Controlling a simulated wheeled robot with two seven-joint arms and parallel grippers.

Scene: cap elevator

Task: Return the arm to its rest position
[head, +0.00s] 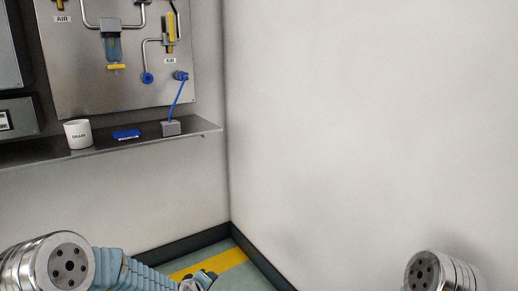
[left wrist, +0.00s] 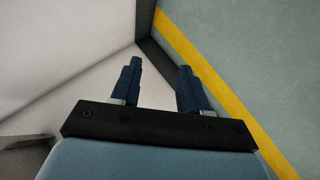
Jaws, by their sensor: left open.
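My left gripper (left wrist: 160,68) shows in the left wrist view with its two dark blue fingers apart and nothing between them. Behind the fingers are the floor, its yellow stripe and the wall corner. In the head view my left arm (head: 130,270) comes in at the bottom left and runs low along the bottom edge, below the shelf. Its far end is cut off by the frame there. Part of my right arm (head: 440,272) shows at the bottom right; its gripper is out of view.
A metal panel (head: 75,60) with air fittings hangs above a shelf (head: 190,135). The shelf bears a white cup (head: 78,134), a blue item (head: 126,135) and a grey block (head: 171,128) with a blue tube (head: 180,98). The white wall (head: 370,130) at right is bare.

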